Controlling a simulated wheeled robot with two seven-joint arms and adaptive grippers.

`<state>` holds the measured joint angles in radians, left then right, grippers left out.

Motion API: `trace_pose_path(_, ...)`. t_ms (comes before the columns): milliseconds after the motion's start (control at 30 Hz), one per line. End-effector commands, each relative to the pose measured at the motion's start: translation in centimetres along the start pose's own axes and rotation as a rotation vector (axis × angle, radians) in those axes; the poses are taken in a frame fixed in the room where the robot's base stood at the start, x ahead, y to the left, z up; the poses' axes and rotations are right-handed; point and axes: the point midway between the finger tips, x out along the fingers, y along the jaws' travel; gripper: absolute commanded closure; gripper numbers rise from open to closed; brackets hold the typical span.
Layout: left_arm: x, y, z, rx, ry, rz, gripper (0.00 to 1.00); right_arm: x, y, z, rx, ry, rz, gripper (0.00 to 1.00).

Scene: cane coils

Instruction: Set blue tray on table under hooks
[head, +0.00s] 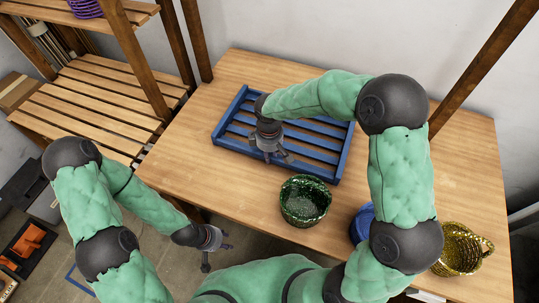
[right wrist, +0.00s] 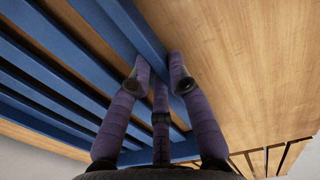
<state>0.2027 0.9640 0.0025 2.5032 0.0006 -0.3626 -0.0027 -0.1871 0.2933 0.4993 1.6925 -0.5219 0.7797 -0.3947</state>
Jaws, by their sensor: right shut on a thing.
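The blue slatted tray (head: 318,176) lies on the wooden table (head: 196,168), towards its back; I see no gap under it. My right gripper (head: 275,155) reaches over the tray from behind and is shut on its near long rail. In the right wrist view, the fingers (right wrist: 160,82) straddle the blue rail (right wrist: 138,28), with bare table beside it. My left gripper (head: 214,249) hangs in front of the table's near edge, empty, its fingers spread. Part of the tray is hidden by my right arm. No hooks show in these views.
A green basket (head: 305,202) stands just in front of the tray. A blue container (head: 361,223), partly behind my arm, and a gold basket (head: 463,250) are at the right. A slatted wooden shelf (head: 95,105) stands left, with a purple coil (head: 85,8) higher up. Wooden posts rise by the table.

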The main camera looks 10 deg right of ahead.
Motion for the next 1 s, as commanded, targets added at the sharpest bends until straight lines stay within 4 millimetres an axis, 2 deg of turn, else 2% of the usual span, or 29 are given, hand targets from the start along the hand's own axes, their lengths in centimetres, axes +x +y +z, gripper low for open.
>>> trace_pose_path(233,-0.1,0.0,0.0,0.0,0.0,0.0,0.6,-0.2,0.1,-0.1,0.0,0.003,0.003,1.0)
trace_pose_path(267,-0.1,0.0,0.0,0.0,0.0,0.0,0.6,0.0,0.0,0.0,0.0,0.0,0.0,0.72)
trace_pose_path(300,-0.1,0.0,0.0,0.0,0.0,0.0,0.6,-0.1,0.0,0.0,0.0,0.0,0.0,0.61)
trace_pose_path(333,-0.1,0.0,0.0,0.0,0.0,0.0,0.6,-0.1,0.0,0.0,0.0,0.0,0.0,0.57)
trace_pose_path(733,-0.3,0.1,0.0,0.0,0.0,0.0,0.6,-0.6,0.0,0.0,0.0,0.0,0.0,0.57)
trace_pose_path(867,-1.1,0.4,0.0,0.0,0.0,0.0,0.6,-2.2,0.0,-0.1,0.0,0.001,0.001,0.57)
trace_pose_path(1000,-2.3,0.8,0.1,0.0,0.0,0.0,0.6,-5.1,0.1,-0.1,-0.001,0.002,0.003,0.57)
